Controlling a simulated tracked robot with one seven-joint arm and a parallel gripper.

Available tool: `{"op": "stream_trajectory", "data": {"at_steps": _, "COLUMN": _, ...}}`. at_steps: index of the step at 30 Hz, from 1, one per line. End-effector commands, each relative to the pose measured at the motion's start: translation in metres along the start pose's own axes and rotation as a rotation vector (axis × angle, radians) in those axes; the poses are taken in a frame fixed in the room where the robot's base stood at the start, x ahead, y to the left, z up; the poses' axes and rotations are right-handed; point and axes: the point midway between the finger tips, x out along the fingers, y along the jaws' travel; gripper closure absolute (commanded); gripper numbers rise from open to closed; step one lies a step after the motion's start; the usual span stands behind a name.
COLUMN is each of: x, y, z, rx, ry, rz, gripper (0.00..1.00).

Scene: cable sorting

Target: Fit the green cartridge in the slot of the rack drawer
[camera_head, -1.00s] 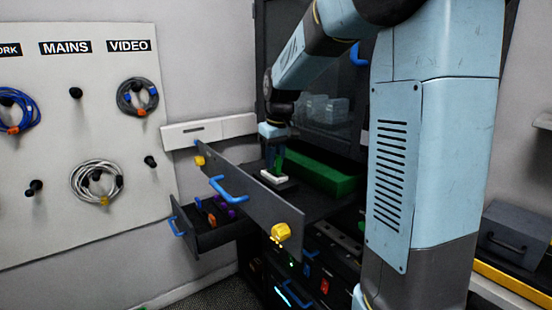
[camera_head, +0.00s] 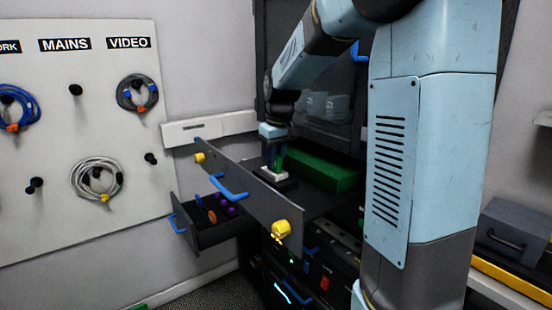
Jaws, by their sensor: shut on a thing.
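The upper rack drawer (camera_head: 240,192) is pulled out, with a dark front, a blue handle and yellow knobs. My gripper (camera_head: 275,160) points down inside it, behind the drawer front. It is shut on a small green piece, which I take to be the green cartridge (camera_head: 279,161); the fingers hide part of it. Directly below is a small white block (camera_head: 275,175) on a dark base, seemingly the slot. The cartridge's lower end is at or just above the white block; I cannot tell whether it is inside.
A large green block (camera_head: 325,172) lies in the drawer just right of my gripper. A lower drawer (camera_head: 208,236) with small coloured items is also open. A cable board (camera_head: 75,215) hangs on the left wall. Dark equipment stands below the upper drawer.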

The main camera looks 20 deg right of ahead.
Motion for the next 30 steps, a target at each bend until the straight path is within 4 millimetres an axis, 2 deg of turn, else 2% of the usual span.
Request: {"op": "stream_trajectory", "data": {"at_steps": 30, "x": 0.0078, "y": 0.0003, "z": 0.0011, "rx": 0.0, "ry": 0.0, "rz": 0.0, "gripper": 1.0}}
